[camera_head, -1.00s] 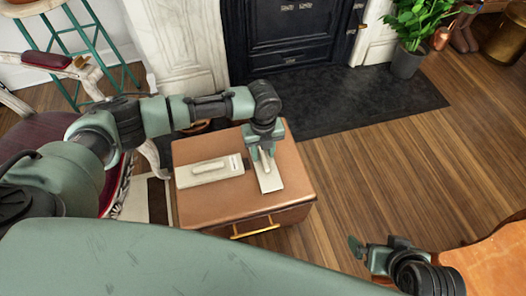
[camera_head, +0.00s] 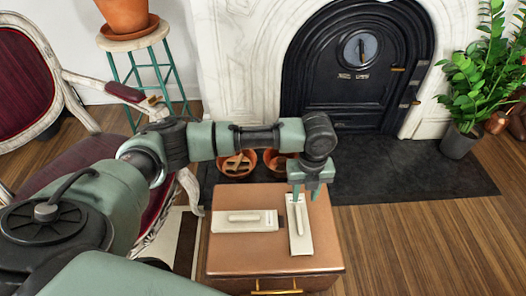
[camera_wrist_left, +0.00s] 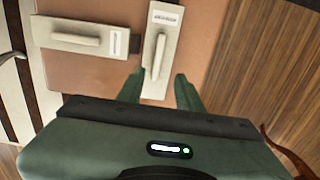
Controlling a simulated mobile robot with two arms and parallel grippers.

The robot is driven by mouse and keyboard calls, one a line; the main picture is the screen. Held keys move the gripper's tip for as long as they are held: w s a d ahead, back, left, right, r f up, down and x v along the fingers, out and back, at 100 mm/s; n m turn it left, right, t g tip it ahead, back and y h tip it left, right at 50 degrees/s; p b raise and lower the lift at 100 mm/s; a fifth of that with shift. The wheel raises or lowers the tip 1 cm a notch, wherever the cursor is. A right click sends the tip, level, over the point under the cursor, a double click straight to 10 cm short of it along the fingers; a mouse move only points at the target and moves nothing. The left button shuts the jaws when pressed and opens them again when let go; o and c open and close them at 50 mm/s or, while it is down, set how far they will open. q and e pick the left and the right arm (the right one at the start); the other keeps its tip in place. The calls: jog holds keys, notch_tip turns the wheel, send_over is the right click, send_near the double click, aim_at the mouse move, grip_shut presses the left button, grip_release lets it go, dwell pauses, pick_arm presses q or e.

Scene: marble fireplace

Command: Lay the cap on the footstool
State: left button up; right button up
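No cap can be made out in either view, and I see nothing I can surely call the footstool. My left gripper (camera_head: 305,196) is above the brown drawer cabinet (camera_head: 255,258). Its fingers are apart, one on each side of the near white float (camera_head: 301,238), a flat plate with a raised handle. In the left wrist view the gripper (camera_wrist_left: 159,78) is open, with its tips close to one end of that float's handle (camera_wrist_left: 158,55); nothing is clamped. My right gripper is out of view.
A second white float (camera_head: 240,221) lies on the cabinet to the left. Behind it are terracotta bowls (camera_head: 238,165) on the dark hearth (camera_head: 410,175). A red-seated chair (camera_head: 35,90) and a teal stool (camera_head: 138,42) with a pot stand left. Wooden floor is open at right.

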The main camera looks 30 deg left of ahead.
pick_arm(q)
jog(key=s+d+f+n+t+h, duration=0.2)
jog(key=s+d+f+n+h, duration=0.25)
jog(key=s+d+n, duration=0.55)
jog(key=s+a+f+n+t+y, duration=0.1)
jog(key=s+a+f+n+y, duration=0.2)
jog(key=s+a+n, duration=0.9)
jog(key=a+n+y, duration=0.1)
jog(key=a+n, duration=0.2)
jog(key=n, duration=0.2)
jog(key=shift+s+a, duration=0.2)
jog(key=shift+f, duration=0.1)
